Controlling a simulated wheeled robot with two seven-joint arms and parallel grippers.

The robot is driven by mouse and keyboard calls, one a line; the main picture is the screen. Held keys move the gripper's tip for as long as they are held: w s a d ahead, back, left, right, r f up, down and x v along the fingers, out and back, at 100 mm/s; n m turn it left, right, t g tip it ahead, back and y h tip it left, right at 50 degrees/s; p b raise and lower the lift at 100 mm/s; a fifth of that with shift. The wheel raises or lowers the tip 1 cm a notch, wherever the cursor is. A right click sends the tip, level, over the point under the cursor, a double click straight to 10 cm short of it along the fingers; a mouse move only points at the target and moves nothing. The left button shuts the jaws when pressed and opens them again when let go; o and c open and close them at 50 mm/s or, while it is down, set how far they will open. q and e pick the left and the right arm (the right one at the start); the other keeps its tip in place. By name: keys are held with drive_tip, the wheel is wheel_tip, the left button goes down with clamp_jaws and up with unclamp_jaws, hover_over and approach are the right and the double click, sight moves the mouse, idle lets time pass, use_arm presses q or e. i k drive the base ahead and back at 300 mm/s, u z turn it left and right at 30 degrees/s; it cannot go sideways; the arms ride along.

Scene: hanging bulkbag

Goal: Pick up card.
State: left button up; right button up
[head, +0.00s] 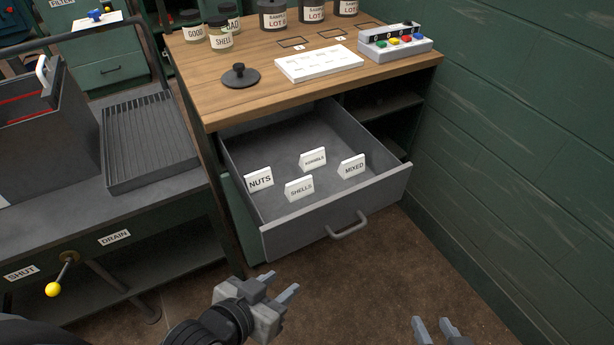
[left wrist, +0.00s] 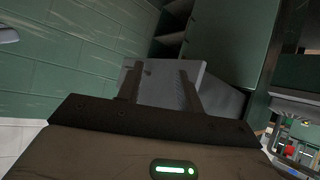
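Several white tent cards stand in the open grey drawer (head: 340,222). They are the NUTS card (head: 259,180) at the left wall, the SHELLS card (head: 299,188), the MIXED card (head: 352,166) to the right, and a card with small, hard-to-read lettering (head: 313,159) behind. My left gripper (head: 279,286) is open and empty, in front of and below the drawer front. In the left wrist view its two fingers (left wrist: 160,85) are apart with a grey surface beyond them. My right gripper (head: 433,325) is open and empty at the bottom edge, apart from the drawer.
The wooden worktop (head: 285,95) above the drawer holds jars, a dark lid (head: 239,76), a white board (head: 318,63) and a button box (head: 395,41). The drawer handle (head: 347,228) juts forward. A grey ribbed tray (head: 148,140) stands left; a green wall (head: 520,120) is right.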

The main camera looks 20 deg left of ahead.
sight(258, 180)
drive_tip(key=z, duration=2.6)
drive_tip(key=k, duration=1.25)
drive_tip(key=u, duration=2.15)
